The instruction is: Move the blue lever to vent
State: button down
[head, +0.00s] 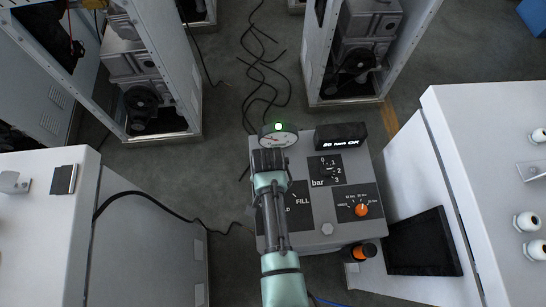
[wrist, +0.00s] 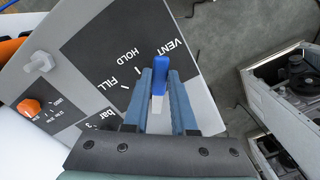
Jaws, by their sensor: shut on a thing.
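The blue lever (wrist: 160,68) stands between my gripper's fingers in the wrist view, with a pale lower part below the blue part. My gripper (wrist: 161,82) is shut on it. The lever is beside the word VENT on the black label plate (wrist: 100,45), past HOLD and FILL. I cannot tell whether it sits exactly on the VENT mark. In the head view my gripper (head: 269,158) is over the left side of the grey dispenser panel (head: 326,229) and hides the lever, leaving FILL visible beside my arm.
A round gauge (head: 278,136) with a green light and a black display (head: 341,136) stand at the panel's back edge. An orange knob (head: 362,210) is on the right, with a grey bolt (head: 327,229) near the front. White cabinets (head: 460,130) flank the panel.

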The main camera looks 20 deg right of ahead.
jog(key=shift+w+a+m, duration=0.1)
jog(key=shift+w+m, duration=0.15)
jog(key=shift+m, duration=0.15)
jog(key=c, duration=0.7)
grip_release()
notch_tip(320, 180, up, 13)
jog(key=shift+b, duration=0.6)
